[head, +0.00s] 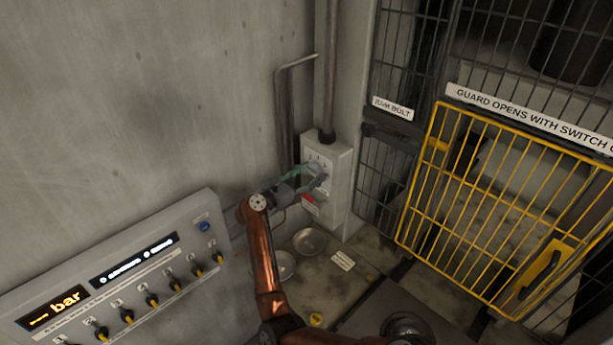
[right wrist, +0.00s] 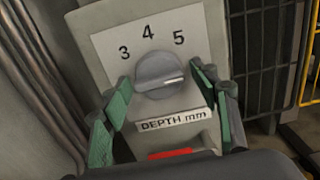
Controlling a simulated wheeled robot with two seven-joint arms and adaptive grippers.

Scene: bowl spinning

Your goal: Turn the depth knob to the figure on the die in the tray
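The grey depth knob (right wrist: 160,74) is on a pale box (head: 341,165) at the wall's corner, with 3, 4 and 5 above it and a "DEPTH mm" label (right wrist: 173,120) below. Its white pointer line points right, below the 5. My right gripper (head: 316,176) is at the box front. In the right wrist view my right gripper (right wrist: 162,82) is open, its green-padded fingers either side of the knob with gaps showing. In the head view it covers much of the knob. I cannot make out a die or a tray holding one. My left gripper is out of view.
A panel (head: 130,270) with several black-and-yellow knobs and lit displays stands at left. Two round metal dishes (head: 310,240) lie on the surface below the box. A yellow guard gate (head: 440,200) and dark mesh are at right. A red strip (right wrist: 170,154) sits below the label.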

